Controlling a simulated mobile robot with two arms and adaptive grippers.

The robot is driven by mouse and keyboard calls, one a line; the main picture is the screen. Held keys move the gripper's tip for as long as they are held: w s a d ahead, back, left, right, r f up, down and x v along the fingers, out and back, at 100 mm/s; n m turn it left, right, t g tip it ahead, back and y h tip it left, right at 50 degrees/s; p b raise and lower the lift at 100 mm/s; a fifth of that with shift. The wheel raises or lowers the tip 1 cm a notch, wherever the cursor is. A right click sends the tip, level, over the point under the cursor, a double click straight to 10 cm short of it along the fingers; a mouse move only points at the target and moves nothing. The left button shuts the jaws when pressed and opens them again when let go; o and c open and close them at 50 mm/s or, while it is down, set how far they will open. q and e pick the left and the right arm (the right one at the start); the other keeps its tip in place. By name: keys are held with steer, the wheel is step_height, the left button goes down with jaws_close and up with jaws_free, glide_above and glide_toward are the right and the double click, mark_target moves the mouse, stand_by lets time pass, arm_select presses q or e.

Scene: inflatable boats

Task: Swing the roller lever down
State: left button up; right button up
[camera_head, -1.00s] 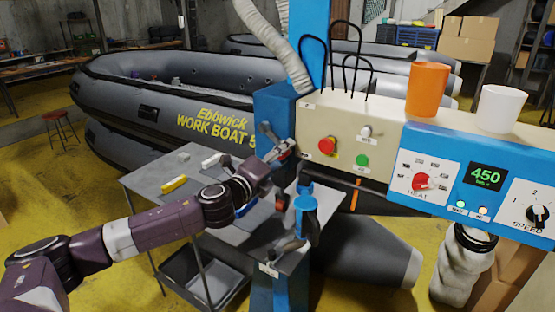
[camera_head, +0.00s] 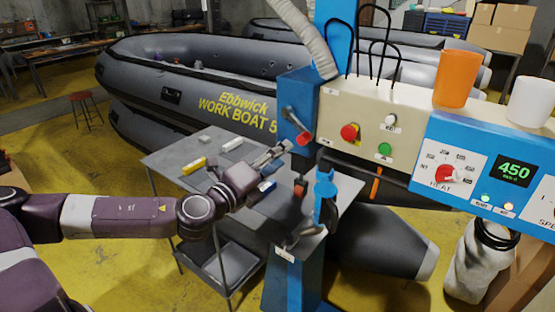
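The roller lever (camera_head: 297,127) is a short grey arm with a red grip on the blue column of the welding machine. It slants down to the right, and its red end hangs just left of the cream control box. My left gripper (camera_head: 281,149) is just left of and below the red grip, pointing up and right at it. The fingertips are very near the grip; I cannot tell whether they touch it. The fingers are small and seen from behind, so their opening is unclear. My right gripper is out of view.
A cream control box (camera_head: 380,108) and blue panel (camera_head: 471,140) stand right of the lever, with orange (camera_head: 456,79) and white (camera_head: 531,101) cups on top. A blue-handled tool (camera_head: 325,187) stands close by.

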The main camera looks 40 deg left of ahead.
arm_select(q)
steer(key=shift+s+d, duration=0.25)
steer(key=shift+s, duration=0.25)
stand_by(1.1)
